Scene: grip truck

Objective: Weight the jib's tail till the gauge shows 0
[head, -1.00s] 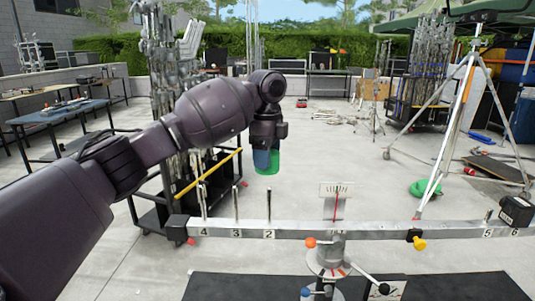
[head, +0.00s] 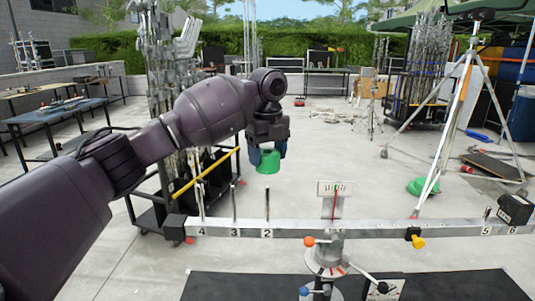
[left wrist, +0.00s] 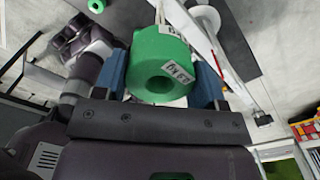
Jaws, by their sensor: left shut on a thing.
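The jib (head: 350,229) is a long pale beam lying across the head view on a central pivot. Upright pegs stand at its left end over the labels 4, 3 and 2; labels 5 and 6 are at its right end. The gauge (head: 334,188) is a white plate with a red needle near the middle of its scale. My left gripper (head: 267,158) is shut on a green weight (head: 268,163), held above and behind the peg at 2. The left wrist view shows the weight (left wrist: 158,62) between the fingers, with its hole and white labels. My right gripper is not in view.
A dark block (head: 174,227) sits at the jib's left end and another (head: 514,209) at its right end. A yellow-handled clamp (head: 416,240) hangs under the beam. A tripod (head: 440,165) stands behind on the right. A black cart with a yellow bar (head: 202,177) stands behind the left end.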

